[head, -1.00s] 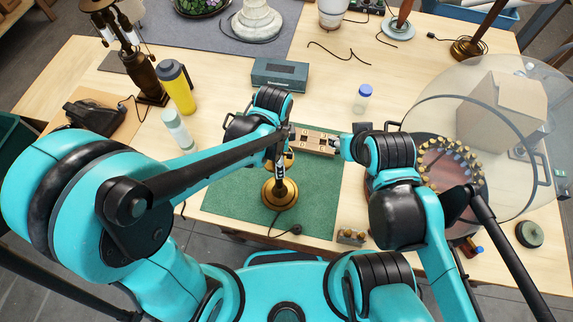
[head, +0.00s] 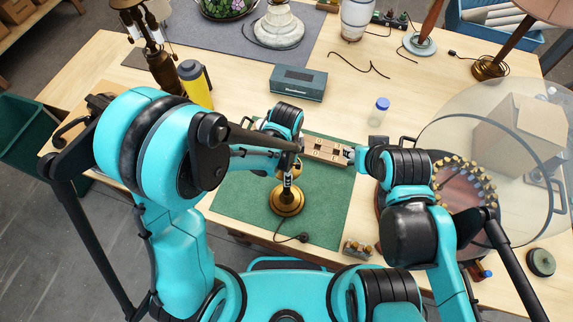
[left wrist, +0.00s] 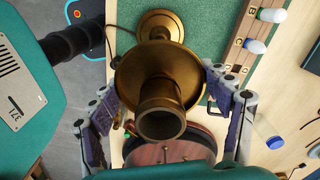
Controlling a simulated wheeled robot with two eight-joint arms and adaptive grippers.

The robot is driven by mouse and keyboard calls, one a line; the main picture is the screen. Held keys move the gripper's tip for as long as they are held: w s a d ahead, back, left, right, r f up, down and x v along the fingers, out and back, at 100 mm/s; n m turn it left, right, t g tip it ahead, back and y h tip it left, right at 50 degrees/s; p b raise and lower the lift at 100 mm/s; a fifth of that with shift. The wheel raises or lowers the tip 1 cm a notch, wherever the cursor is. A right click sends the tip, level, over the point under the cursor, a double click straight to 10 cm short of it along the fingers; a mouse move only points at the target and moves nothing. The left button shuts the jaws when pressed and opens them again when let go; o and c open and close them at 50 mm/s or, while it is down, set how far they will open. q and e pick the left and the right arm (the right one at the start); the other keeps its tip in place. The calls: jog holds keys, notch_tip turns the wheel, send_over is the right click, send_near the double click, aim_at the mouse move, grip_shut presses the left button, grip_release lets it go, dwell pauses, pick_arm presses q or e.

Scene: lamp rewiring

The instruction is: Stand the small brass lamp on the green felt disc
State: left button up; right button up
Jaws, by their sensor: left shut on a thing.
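The small brass lamp (head: 287,199) is upright over the green mat, its round base at the mat's front half. A dark cord runs from it to a plug (head: 303,238). My left gripper (head: 290,172) is shut on the lamp's upper part, which it mostly hides in the head view. In the left wrist view, the lamp's socket (left wrist: 160,122) sits between the finger pads (left wrist: 164,118). I cannot tell whether the base touches the mat. A dark green disc (head: 541,262) lies at the table's right front. My right gripper (head: 352,155) is by a wooden block's right end; its jaws are unclear.
The wooden block (head: 325,149) lies at the mat's back edge. A small brass-topped holder (head: 357,249) is near the front edge. A teal box (head: 298,83) and bottle (head: 379,111) stand behind.

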pick_arm(q)
jog(key=shift+f, duration=0.15)
jog(key=o, duration=1.9)
jog(key=shift+w, duration=0.1)
jog(key=shift+c, duration=0.2)
jog(key=shift+r, duration=0.25)
notch_tip(320, 180, up, 12)
jog(key=s+a+r+n+t, duration=0.2)
jog(key=a+r+n+t, duration=0.1)
jog(key=a+n, duration=0.5)
jog(key=s+a+r+n+t, duration=0.3)
jog(key=a+n+t, duration=0.1)
jog(key=a+n, duration=0.5)
jog(key=shift+s+a+r+p, duration=0.15)
jog(key=shift+a+r+p, duration=0.15)
jog(key=shift+a, duration=0.15)
